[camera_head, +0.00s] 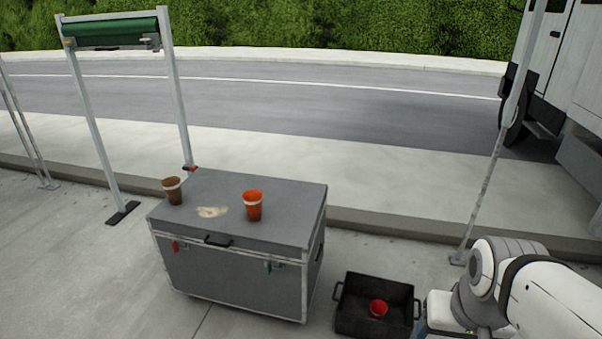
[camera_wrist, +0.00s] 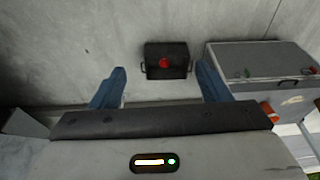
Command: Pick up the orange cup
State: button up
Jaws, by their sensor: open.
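The orange cup (camera_head: 253,205) has a pale band near its rim and stands upright on top of the grey case (camera_head: 285,187), right of its middle. An orange shape at the right in the wrist view (camera_wrist: 268,110) looks like the same cup, partly cut off. My gripper (camera_wrist: 160,71) is open and empty in the wrist view, its two blue fingers wide apart. It is well away from the cup, which lies off to the right of the fingers there. In the head view my white arm shows at the lower right and my gripper is out of frame.
A brown cup (camera_head: 173,190) stands on the case's left end, near a pale stain (camera_head: 212,212). A black crate (camera_head: 352,321) on the ground right of the case holds a red cup (camera_head: 379,308). A metal pole (camera_head: 490,178) rises behind my arm; a frame (camera_head: 92,140) stands left.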

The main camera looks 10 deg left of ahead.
aim_at(253, 198)
jog(key=u, duration=0.2)
jog(key=i, duration=0.7)
jog(key=u, duration=2.15)
jog(key=i, duration=2.05)
jog(key=z, duration=2.4)
